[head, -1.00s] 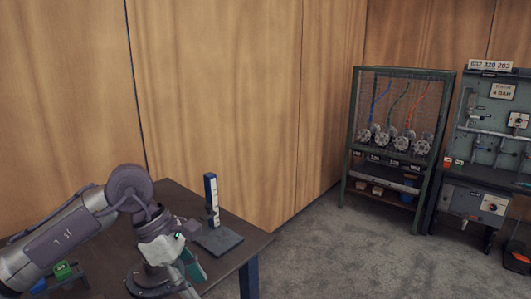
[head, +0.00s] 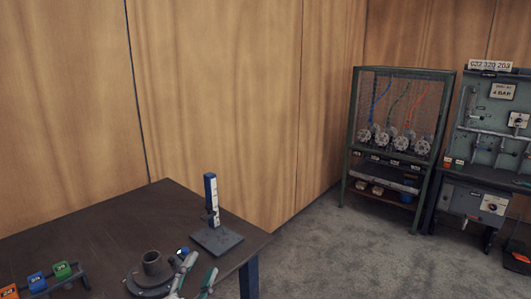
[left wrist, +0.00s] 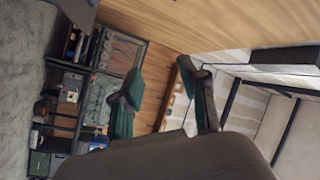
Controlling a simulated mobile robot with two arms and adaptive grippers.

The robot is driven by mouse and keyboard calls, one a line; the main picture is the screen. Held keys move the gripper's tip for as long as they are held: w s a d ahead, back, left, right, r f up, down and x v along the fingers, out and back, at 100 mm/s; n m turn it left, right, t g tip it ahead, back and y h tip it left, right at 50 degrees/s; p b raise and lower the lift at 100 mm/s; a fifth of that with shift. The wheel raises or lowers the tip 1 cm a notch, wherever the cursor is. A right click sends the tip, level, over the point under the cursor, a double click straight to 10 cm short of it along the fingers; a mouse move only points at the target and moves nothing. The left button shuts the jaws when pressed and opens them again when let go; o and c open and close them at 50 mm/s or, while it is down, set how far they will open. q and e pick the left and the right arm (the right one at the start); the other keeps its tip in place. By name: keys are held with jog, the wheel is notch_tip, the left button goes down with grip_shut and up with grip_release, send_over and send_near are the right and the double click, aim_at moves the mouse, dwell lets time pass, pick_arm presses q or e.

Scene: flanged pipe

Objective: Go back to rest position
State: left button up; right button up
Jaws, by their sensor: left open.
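My left gripper (head: 200,270) shows at the bottom of the head view with its fingers pointing up. The flanged pipe (head: 152,264) is upright on the dark table (head: 100,230), just left of the gripper in the picture. Whether the gripper touches it cannot be told, but the fingers are not around it. My right gripper is not in view.
A height gauge (head: 211,205) on a flat base stands at the table's right corner. Orange, blue and green blocks (head: 38,281) sit in a rack at lower left. A green-framed cabinet (head: 400,140) and a test panel (head: 490,130) stand at right, beyond open carpet (head: 330,250).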

pick_arm(q)
jog(key=s+a+f+n+g+y, duration=0.2)
jog(key=s+a+f+n+g, duration=0.15)
jog(key=f, duration=0.45)
jog(key=s+a+f+n+g+y, duration=0.25)
jog(key=s+f+n+g, duration=0.2)
jog(key=f, duration=0.45)
jog(key=s+a+f+n+g, duration=0.1)
jog(key=s+f+g, duration=0.35)
jog(key=s, duration=0.45)
jog(key=s+a+f+n+g, duration=0.1)
jog(key=s+f+g, duration=0.35)
jog(key=s, duration=0.45)
notch_tip(320, 180, down, 23)
jog(key=s+p, duration=0.1)
jog(key=p, duration=0.2)
jog(key=s+a+f+g+p, duration=0.1)
jog(key=s+a+f+p, duration=0.1)
jog(key=s+f, duration=1.2)
jog(key=s, duration=0.3)
jog(key=shift+a+p, duration=0.2)
jog(key=shift+p, duration=0.15)
jog(key=shift+a, duration=0.1)
